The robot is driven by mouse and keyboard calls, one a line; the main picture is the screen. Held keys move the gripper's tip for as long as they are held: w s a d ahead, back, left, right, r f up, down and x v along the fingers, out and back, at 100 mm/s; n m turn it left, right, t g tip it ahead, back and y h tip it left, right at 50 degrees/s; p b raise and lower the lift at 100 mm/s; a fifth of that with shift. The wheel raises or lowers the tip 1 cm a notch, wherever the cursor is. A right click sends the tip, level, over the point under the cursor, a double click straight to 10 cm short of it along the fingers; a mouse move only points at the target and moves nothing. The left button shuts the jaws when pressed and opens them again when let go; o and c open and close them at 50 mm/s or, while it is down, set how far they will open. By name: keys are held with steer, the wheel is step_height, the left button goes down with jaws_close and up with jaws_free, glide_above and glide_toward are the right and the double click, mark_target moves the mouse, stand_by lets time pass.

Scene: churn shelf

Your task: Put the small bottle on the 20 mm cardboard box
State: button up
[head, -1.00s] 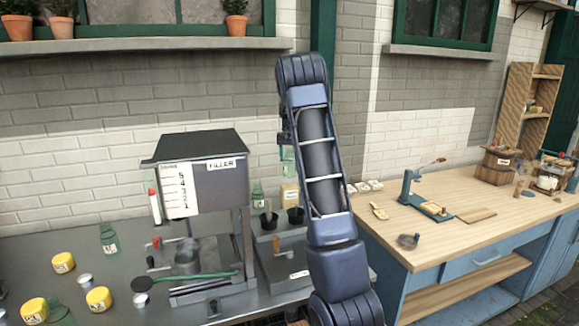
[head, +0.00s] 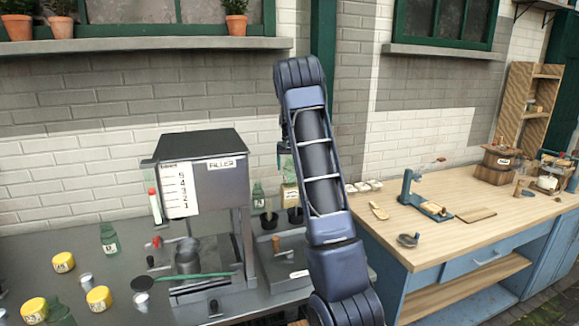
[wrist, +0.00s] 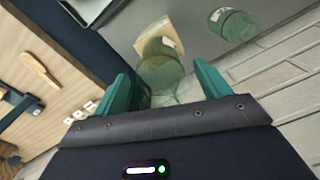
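My gripper (wrist: 165,80) has its two teal fingers on either side of a green glass bottle, the small bottle (wrist: 162,72). In the head view the small bottle (head: 289,172) hangs under my gripper (head: 284,150), partly behind my arm. A pale cardboard box (wrist: 153,38) lies just beyond the bottle's base, and it shows below the bottle in the head view (head: 290,196). The bottle appears over the box. I cannot tell whether its base touches the box top.
Another green bottle (wrist: 235,24) stands beside the box, left of it in the head view (head: 258,196). Black pots (head: 269,220) stand in front. The grey filler machine (head: 203,175) is to the left, and a wooden bench (head: 470,200) is to the right.

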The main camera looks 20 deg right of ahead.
step_height(320, 180, up, 12)
steer(key=shift+f, duration=0.15)
steer(key=s+a+r+n+t, duration=0.1)
steer(key=s+a+r, duration=0.2)
steer(key=s, duration=0.5)
steer(key=s+a+r+t, duration=0.1)
steer(key=s+a+r, duration=0.1)
steer(key=s, duration=0.7)
steer(key=s+a+r+n, duration=0.1)
steer(key=s+a+r, duration=0.2)
steer(key=s, duration=0.5)
steer(key=s+a+f+n+t, duration=0.1)
steer(key=s+f, duration=0.2)
steer(key=s, duration=0.5)
steer(key=s+a+f, duration=0.2)
steer(key=s+f, duration=0.1)
steer(key=s, duration=0.5)
steer(key=s+a+f+n+t, duration=0.1)
steer(key=s+a+f, duration=0.1)
steer(key=s, duration=0.6)
steer(key=shift+a+f+n+t, duration=0.25)
steer(key=shift+f+n+t, duration=0.05)
steer(key=shift+f, duration=0.1)
